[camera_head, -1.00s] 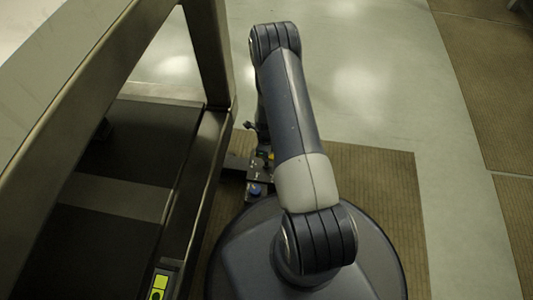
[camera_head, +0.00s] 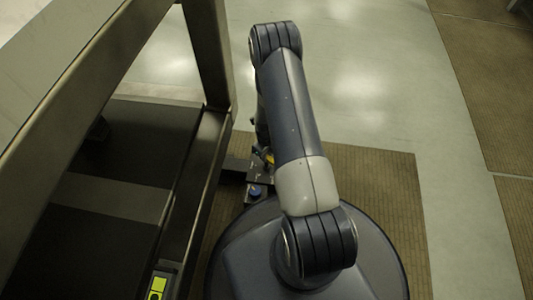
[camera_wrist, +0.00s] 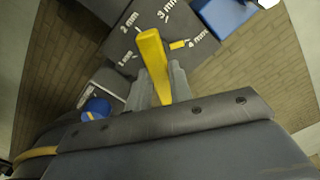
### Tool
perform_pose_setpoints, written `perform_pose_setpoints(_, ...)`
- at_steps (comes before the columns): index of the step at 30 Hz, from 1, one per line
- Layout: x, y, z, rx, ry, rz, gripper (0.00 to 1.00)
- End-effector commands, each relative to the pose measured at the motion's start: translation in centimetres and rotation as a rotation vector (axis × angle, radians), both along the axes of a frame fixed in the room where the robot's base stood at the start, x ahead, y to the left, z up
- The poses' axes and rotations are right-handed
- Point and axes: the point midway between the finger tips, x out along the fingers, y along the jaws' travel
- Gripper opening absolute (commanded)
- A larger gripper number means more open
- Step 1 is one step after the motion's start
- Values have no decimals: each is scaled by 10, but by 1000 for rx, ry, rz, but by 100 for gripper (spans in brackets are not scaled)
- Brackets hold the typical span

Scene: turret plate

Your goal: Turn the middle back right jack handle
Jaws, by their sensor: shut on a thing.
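The yellow jack handle (camera_wrist: 152,55) stands up between the two grey fingers of my gripper (camera_wrist: 161,80) in the wrist view. The fingers are shut on it, and its free end reaches past them. Behind it lies a dark plate (camera_wrist: 190,60) with white marks from 1 to 4 mm. A short yellow pointer (camera_wrist: 178,44) lies by the 4 mm mark. In the head view the jack (camera_head: 257,178) shows only in part beside my arm, with a bit of yellow. My gripper is mostly hidden there behind my arm.
A blue knob (camera_wrist: 96,108) sits left of my gripper; a blue block (camera_wrist: 226,14) is at the top. A metal frame (camera_head: 203,150) with an upright post runs close along the left of the jack. Brown matting (camera_head: 385,200) and open floor lie right.

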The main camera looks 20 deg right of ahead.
Motion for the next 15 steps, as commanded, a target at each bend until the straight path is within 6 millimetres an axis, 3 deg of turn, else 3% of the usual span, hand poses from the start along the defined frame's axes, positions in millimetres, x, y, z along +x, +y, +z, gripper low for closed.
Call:
perform_pose_setpoints(5, -1, -1, 0, 1, 3, -4, 0)
perform_pose_setpoints(6, -1, -1, 0, 1, 3, -4, 21)
perform_pose_setpoints(15, -1, 0, 0, 0, 1, -1, 42)
